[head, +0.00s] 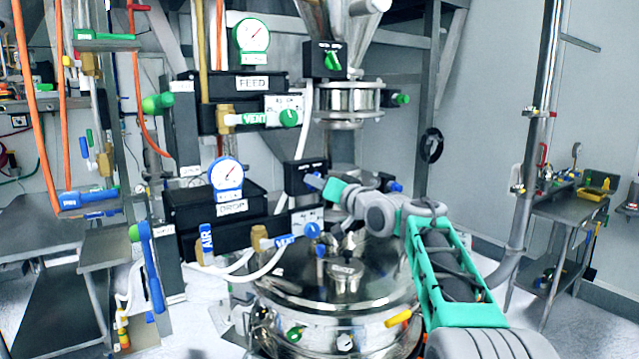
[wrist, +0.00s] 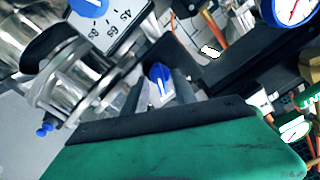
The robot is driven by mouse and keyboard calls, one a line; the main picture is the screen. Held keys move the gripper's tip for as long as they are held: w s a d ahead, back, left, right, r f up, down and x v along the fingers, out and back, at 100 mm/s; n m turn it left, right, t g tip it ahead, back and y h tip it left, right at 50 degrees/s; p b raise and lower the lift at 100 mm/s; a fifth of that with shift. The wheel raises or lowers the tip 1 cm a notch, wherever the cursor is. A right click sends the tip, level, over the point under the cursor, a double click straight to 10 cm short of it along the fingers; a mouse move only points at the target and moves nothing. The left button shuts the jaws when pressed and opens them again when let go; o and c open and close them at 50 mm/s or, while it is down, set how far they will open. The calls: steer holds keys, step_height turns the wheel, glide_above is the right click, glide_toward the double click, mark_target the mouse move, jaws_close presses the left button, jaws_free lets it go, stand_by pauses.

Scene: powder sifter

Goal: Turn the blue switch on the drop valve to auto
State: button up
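The drop valve's black switch box (head: 299,170) is left of centre in the head view, right of the blue-rimmed drop gauge (head: 228,174). In the wrist view its round blue switch (wrist: 160,76) carries a white pointer line. My gripper (head: 327,187) reaches in from the right in front of the box and covers part of its face. In the wrist view its two dark fingers stand apart, with the blue switch showing between their tips. Contact with the switch cannot be told. The auto mark cannot be read.
A blue dial (head: 312,230) on a white plate sits just below; its scale shows in the wrist view (wrist: 110,36). The similar feed box with a green switch (head: 332,60) is above. A shiny round vessel (head: 300,285) stands below. Blue-handled valves (head: 150,265) are at left.

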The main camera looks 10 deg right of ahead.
jaws_close()
stand_by(0.3)
